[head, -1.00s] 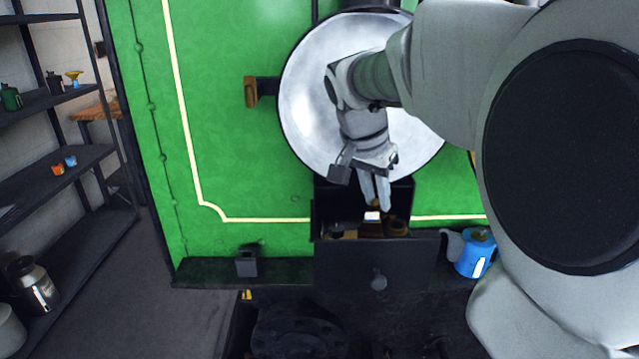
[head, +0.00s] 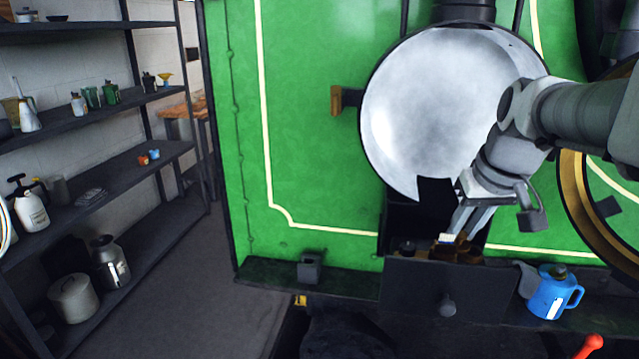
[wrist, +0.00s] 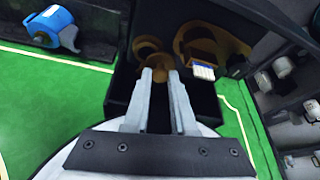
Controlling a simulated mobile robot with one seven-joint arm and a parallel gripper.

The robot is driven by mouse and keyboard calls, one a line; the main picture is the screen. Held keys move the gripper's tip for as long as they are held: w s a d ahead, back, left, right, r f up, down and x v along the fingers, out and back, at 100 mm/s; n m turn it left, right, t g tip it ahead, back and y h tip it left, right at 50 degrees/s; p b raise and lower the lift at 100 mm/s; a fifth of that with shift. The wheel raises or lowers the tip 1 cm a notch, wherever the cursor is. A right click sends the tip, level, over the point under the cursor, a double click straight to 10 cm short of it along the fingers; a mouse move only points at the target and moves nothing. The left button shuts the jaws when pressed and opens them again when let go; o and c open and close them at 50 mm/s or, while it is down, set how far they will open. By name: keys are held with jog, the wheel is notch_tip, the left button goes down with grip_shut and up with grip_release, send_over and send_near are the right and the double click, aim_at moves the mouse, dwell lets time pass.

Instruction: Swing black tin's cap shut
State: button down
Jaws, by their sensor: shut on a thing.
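My gripper (head: 460,232) reaches down into an open black box or drawer (head: 435,285) below the round silver door. In the wrist view my gripper (wrist: 160,76) has its two fingers close together on a small brass-coloured piece (wrist: 159,64), with a brass ring-like part just beyond it. A black can (head: 149,82) stands on the upper left shelf, far from my gripper. I cannot tell whether this can is the black tin or whether the brass piece is its cap. My fingers hide part of the box's contents.
A brush-like piece with white bristles (wrist: 203,71) lies in the box beside my fingers. A blue jug (head: 552,294) stands right of the box, with a red-tipped handle (head: 590,345) nearer. Shelves (head: 95,120) line the left wall. Floor is clear between them.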

jog(key=n, duration=0.1)
jog(key=n+y, duration=0.1)
jog(key=d+n, duration=0.1)
jog(key=shift+s+n+b, duration=0.35)
jog(key=shift+n+b, duration=0.05)
jog(key=shift+s+d+n+g+y+b, duration=0.2)
jog(key=shift+n+y, duration=0.3)
jog(key=shift+n, duration=0.5)
jog(key=shift+s+d+n+g+y+b, duration=0.1)
jog(key=shift+d+n+g+y, duration=0.3)
jog(key=shift+n, duration=0.6)
jog(key=c, duration=0.7)
grip_release()
jog(key=p+v, duration=0.3)
jog(key=v, duration=1.4)
jog(key=shift+s+d+r, duration=0.1)
jog(key=shift+s+r, duration=0.05)
